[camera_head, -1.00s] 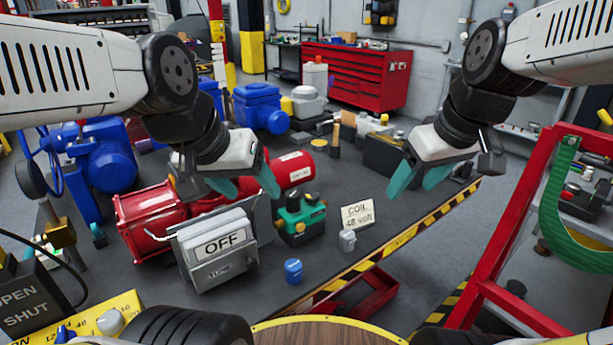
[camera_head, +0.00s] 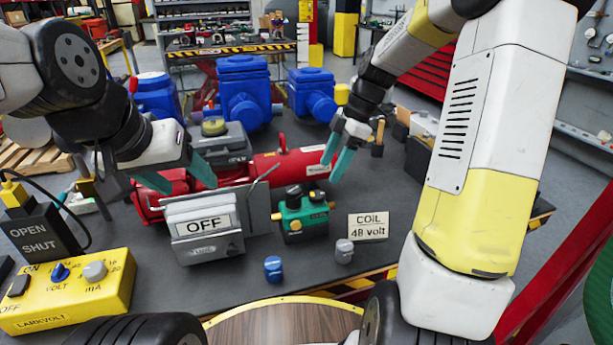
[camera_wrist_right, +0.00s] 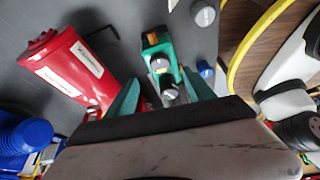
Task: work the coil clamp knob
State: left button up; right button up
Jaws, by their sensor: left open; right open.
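The green valve body (camera_head: 305,222) stands on the dark bench at centre, with black knobs (camera_head: 294,192) on top and a yellow-orange fitting at its side. I cannot tell which knob is the coil clamp knob. A sign reading COIL 48 volt (camera_head: 368,227) stands to its right. My right gripper (camera_head: 335,160) is open and empty above and behind the valve. In the right wrist view the valve (camera_wrist_right: 166,48) and its round knobs (camera_wrist_right: 160,65) show beyond the open fingers (camera_wrist_right: 160,92).
A grey box marked OFF (camera_head: 205,228) stands left of the valve. A blue cap (camera_head: 273,268) and a grey cap (camera_head: 344,250) sit in front. A yellow control box (camera_head: 70,295) is at the front left.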

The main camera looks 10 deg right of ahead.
aim_at(318, 193)
jog(key=x, duration=0.7)
jog(key=shift+a+f, duration=0.15)
jog(key=shift+f, duration=0.15)
grip_shut()
